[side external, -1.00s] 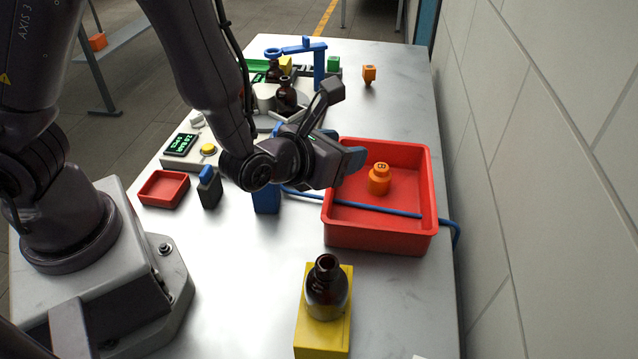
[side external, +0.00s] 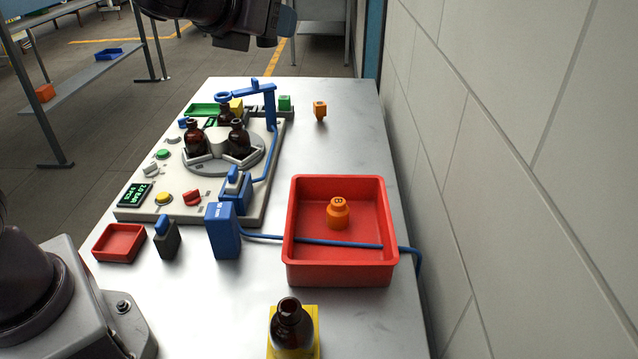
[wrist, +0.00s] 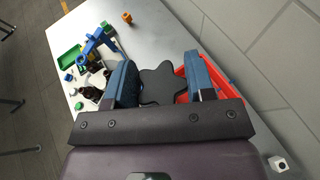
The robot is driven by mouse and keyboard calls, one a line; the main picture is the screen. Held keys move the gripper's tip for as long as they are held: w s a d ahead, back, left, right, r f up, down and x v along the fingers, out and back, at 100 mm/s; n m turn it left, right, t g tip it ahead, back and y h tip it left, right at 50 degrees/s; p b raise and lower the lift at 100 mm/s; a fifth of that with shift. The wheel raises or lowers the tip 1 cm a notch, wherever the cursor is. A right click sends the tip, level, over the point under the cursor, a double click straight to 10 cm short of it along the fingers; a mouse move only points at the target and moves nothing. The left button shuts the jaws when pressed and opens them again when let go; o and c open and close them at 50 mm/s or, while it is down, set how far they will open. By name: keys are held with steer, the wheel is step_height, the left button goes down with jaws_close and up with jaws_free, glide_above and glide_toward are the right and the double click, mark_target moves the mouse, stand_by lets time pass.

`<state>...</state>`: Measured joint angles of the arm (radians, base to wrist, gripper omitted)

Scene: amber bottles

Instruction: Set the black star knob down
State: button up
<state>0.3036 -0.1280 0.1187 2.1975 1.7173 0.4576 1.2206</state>
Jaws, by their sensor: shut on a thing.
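The black star knob (wrist: 163,86) is between the two blue fingers of my gripper (wrist: 162,76) in the wrist view. The gripper is shut on it. In the side external view my gripper (side external: 286,24) is at the top edge, high above the bench, and only partly in the picture. The knob cannot be made out there. The bench top (side external: 335,132) lies well below the knob.
A red tray (side external: 290,235) holds an orange weight (side external: 338,213); a blue hose crosses it. Several amber bottles (side external: 238,139) stand on a round turntable at left. Another amber bottle (side external: 291,325) stands on a yellow block in front. Bare metal lies right of the turntable.

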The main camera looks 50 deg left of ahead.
step_height(320, 180, up, 2)
steer(key=shift+r, duration=0.1)
steer(key=w+a+m+g+h, duration=0.2)
steer(key=w+a+m+h, duration=0.5)
steer(key=m+h, duration=0.45)
step_height(320, 180, down, 28)
steer(key=s, duration=0.1)
steer(key=shift+n+h, duration=0.25)
steer(key=shift+h, duration=0.2)
steer(key=w+f, duration=0.3)
steer(key=w, duration=0.1)
steer(key=w+a+f, duration=0.1)
steer(key=w+f, duration=0.2)
steer(key=w, duration=0.1)
steer(key=w+a+f, duration=0.1)
steer(key=w+f, duration=0.2)
steer(key=w, duration=0.2)
steer(key=shift+w+a+f, duration=0.1)
steer(key=shift+a+f, duration=0.15)
steer(key=shift+f, duration=0.15)
steer(key=shift+w+a+f, duration=0.1)
steer(key=shift+w+f, duration=0.05)
steer(key=shift+f, duration=0.8)
steer(key=shift+w+f, duration=0.15)
steer(key=shift+f, duration=0.8)
steer(key=shift+f, duration=0.15)
